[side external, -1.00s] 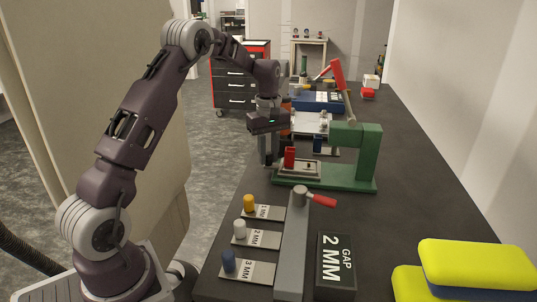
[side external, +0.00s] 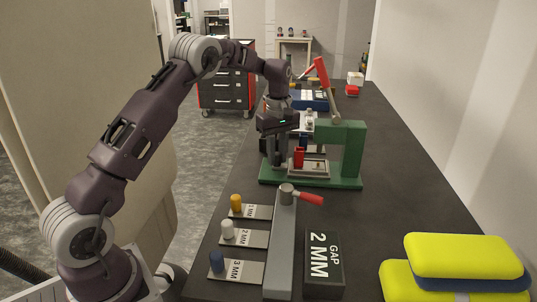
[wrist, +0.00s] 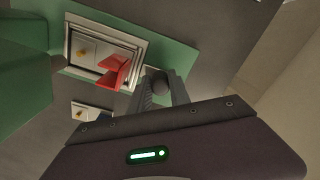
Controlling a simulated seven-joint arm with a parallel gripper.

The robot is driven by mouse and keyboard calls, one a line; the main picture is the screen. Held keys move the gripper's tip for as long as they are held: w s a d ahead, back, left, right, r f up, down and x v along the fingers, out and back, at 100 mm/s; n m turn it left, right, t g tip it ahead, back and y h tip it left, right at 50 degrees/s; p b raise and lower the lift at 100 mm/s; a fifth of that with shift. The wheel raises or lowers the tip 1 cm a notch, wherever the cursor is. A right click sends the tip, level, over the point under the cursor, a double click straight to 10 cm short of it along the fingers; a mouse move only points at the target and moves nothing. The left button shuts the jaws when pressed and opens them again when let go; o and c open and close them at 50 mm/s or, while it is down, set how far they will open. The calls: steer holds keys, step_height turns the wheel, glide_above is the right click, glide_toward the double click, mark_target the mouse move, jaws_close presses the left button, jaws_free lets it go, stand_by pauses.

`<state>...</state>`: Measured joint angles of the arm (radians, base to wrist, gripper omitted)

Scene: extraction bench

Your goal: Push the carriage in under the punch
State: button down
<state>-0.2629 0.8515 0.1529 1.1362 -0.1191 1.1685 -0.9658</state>
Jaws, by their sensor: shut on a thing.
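The carriage (side external: 319,165) is a pale framed tray on the base, beside and partly below the head. A red upright block (side external: 298,158) stands at its near-left end; it also shows in the wrist view (wrist: 116,70). My gripper (side external: 272,160) is left of the carriage, shut on a dark round knob (wrist: 157,81) at its outer end.
Plates marked 1 MM (side external: 258,212), 2 MM (side external: 250,239) and 3 MM (side external: 243,271) lie in front, beside a grey bar (side external: 281,245) with a red handle. The bench right of the press is clear.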

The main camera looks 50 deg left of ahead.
steer(key=shift+w+d+r, duration=0.15)
steer(key=shift+w+d, duration=0.1)
steer(key=c, duration=1.5)
jaws_free()
step_height(320, 180, up, 7)
